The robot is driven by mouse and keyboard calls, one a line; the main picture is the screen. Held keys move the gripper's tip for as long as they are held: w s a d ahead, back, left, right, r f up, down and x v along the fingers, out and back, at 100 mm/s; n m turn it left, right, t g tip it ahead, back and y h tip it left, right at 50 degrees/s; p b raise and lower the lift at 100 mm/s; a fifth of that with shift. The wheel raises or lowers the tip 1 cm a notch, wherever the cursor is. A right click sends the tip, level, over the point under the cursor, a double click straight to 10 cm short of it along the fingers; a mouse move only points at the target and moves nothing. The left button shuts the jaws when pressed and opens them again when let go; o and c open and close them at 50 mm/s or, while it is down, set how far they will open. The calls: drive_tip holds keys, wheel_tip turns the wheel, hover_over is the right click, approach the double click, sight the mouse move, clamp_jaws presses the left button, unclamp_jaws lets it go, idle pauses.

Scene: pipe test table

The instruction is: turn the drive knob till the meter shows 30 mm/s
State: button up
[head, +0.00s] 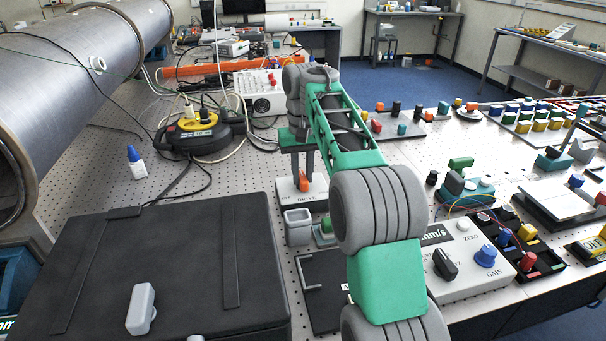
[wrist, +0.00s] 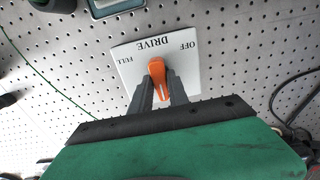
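The orange drive knob (wrist: 157,72) sits on a white plate (wrist: 128,68) marked DRIVE, with OFF on the right and FULL on the left in the wrist view. Its broad end points towards the DRIVE lettering, between the two marks. My gripper (wrist: 160,84) is down at the knob, one finger on each side. I cannot tell whether the fingers touch it. In the head view the knob (head: 304,183) shows between the fingers. The meter box (head: 480,272) has an "mm/s" display (head: 437,236), a black dial, ZERO and a blue GAIN knob. My arm partly hides the display; no number is readable.
A black case (head: 150,270) fills the front left. A grey open box (head: 298,226) stands just in front of the drive plate. A yellow-and-black cable reel (head: 200,132) and a glue bottle (head: 136,163) lie to the left. Coloured block trays crowd the right.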

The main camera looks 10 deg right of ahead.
clamp_jaws()
drive_tip(key=shift+n, duration=1)
drive_tip(key=o, duration=0.5)
unclamp_jaws()
